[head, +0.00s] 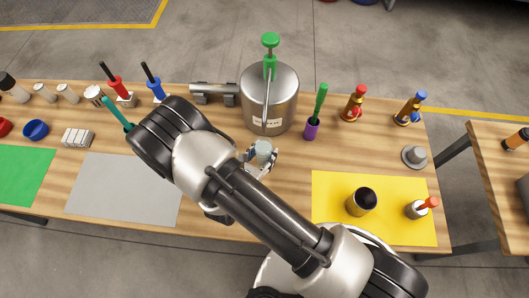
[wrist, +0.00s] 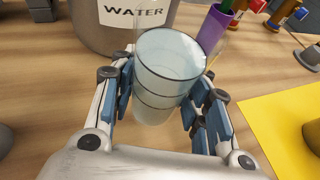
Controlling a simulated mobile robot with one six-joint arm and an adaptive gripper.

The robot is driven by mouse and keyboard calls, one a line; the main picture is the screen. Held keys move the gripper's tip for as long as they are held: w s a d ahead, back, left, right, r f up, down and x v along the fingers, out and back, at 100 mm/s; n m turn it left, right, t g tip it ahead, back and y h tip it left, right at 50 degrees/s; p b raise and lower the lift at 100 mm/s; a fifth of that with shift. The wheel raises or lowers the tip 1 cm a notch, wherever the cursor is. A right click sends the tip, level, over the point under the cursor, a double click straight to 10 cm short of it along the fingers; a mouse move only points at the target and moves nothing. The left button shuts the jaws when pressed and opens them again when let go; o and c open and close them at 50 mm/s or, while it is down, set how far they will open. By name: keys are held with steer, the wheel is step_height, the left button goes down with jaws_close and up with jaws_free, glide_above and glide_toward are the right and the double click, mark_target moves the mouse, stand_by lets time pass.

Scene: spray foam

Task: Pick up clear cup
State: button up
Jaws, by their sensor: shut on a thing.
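The clear cup (wrist: 168,75) is a see-through, slightly bluish tumbler with dark rings around it. In the wrist view it stands between the two finger pads of my gripper (wrist: 162,108), which touch it on both sides. In the head view the cup (head: 263,150) shows in my gripper (head: 262,160), just in front of the metal water tank. My arm hides part of the gripper there. I cannot tell whether the cup's base rests on the table.
The metal water tank (head: 268,100) with a green pump handle stands right behind the cup. A purple holder (head: 311,130) with a green tool stands to the right. A yellow mat (head: 330,222) with a dark cup (head: 361,202) lies front right. A grey mat (head: 120,190) is bare.

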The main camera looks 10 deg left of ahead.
steer(key=shift+s+a+p, duration=0.15)
steer(key=shift+s+a, duration=0.8)
steer(key=shift+s, duration=1.8)
steer(key=shift+s+a+p, duration=0.15)
steer(key=shift+s+a, duration=0.75)
steer(key=shift+s, duration=1.8)
steer(key=shift+s+a+p, duration=0.15)
steer(key=shift+s+a, duration=0.8)
steer(key=shift+s, duration=1.8)
